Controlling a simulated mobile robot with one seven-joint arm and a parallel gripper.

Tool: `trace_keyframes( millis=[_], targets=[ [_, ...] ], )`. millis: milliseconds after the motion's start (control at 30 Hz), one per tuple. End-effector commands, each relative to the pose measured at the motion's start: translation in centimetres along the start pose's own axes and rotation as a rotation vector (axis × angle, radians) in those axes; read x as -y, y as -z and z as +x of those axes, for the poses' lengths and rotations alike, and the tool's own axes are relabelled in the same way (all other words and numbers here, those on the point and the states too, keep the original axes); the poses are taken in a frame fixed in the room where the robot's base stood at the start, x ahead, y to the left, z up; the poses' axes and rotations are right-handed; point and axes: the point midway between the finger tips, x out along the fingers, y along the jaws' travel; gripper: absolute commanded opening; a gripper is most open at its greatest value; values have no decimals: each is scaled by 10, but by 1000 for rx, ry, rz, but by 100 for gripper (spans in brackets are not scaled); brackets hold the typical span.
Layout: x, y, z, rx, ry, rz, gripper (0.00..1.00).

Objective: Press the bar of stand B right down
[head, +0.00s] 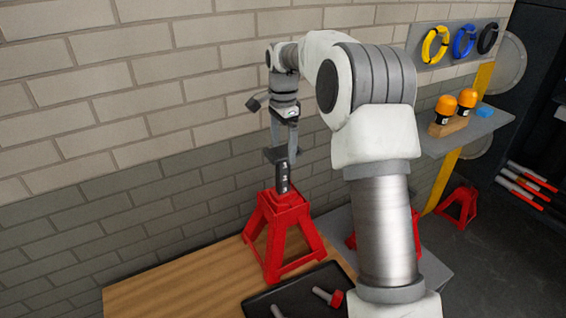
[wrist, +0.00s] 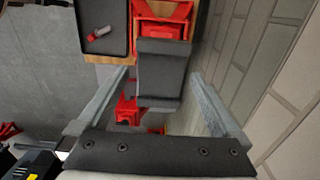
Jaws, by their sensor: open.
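A red jack stand (head: 280,233) stands on the wooden bench top, with a dark upright bar (head: 283,179) raised out of its top and a flat dark head (head: 272,155) on the bar. I see no letter on it, so I cannot tell whether it is stand B. My gripper (head: 292,158) points down at the bar's head. In the wrist view my gripper (wrist: 160,78) is open, one finger on each side of the dark head (wrist: 163,62), with gaps between. I cannot tell whether anything touches. The red stand (wrist: 165,15) shows behind the head.
A black tray (head: 262,302) with grey and red parts lies at the bench's front. Another red stand (head: 351,241) is mostly hidden behind my arm. A third red stand (head: 459,205) is farther right. A brick wall (head: 120,120) rises close behind; a shelf (head: 470,133) holds orange-topped items.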

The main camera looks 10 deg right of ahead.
Motion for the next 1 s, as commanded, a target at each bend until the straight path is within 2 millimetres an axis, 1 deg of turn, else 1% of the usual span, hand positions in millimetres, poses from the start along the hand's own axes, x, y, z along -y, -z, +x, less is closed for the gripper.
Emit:
trace_keyframes(
  millis=[33,100,300,433,700,767,800,967,1000],
  targets=[
    [-1,0,11,2,-4,0,100],
    [-1,0,24,2,-4,-1,100],
    [0,0,48,1,-2,0,100],
    [0,0,54,0,0,0,100],
    [0,0,55,0,0,0,100],
    [0,0,55,0,0,0,89],
    [0,0,55,0,0,0,82],
    [0,0,55,0,0,0,53],
    [0,0,55,0,0,0,46]
  ],
)
